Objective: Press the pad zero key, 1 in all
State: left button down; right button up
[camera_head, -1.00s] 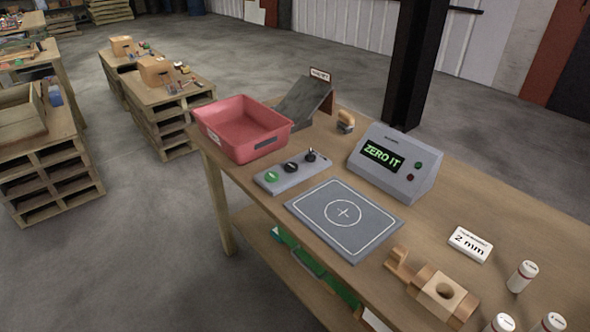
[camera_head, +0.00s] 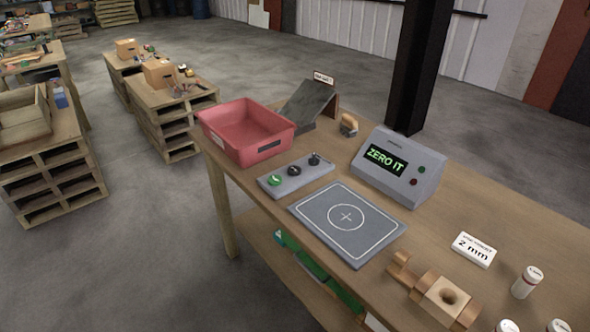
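A grey key bar (camera_head: 296,176) lies on the wooden table between the red tray and the flat pad. It carries a green key (camera_head: 275,180) at its left end, a black key (camera_head: 294,170) in the middle and a dark knob or lever (camera_head: 314,160) at its right end. The labels on the keys are too small to read. Neither of my grippers is in view.
A red tray (camera_head: 245,130) stands at the table's left end, with a dark ramp (camera_head: 308,105) behind it. A wooden block fixture (camera_head: 440,295), a "2 mm" card (camera_head: 473,249) and several white bottles (camera_head: 526,282) are at the right front. A dark post (camera_head: 420,65) rises behind the table.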

aim_at(293, 171)
jog(key=i+z, duration=0.65)
jog(key=z, duration=0.25)
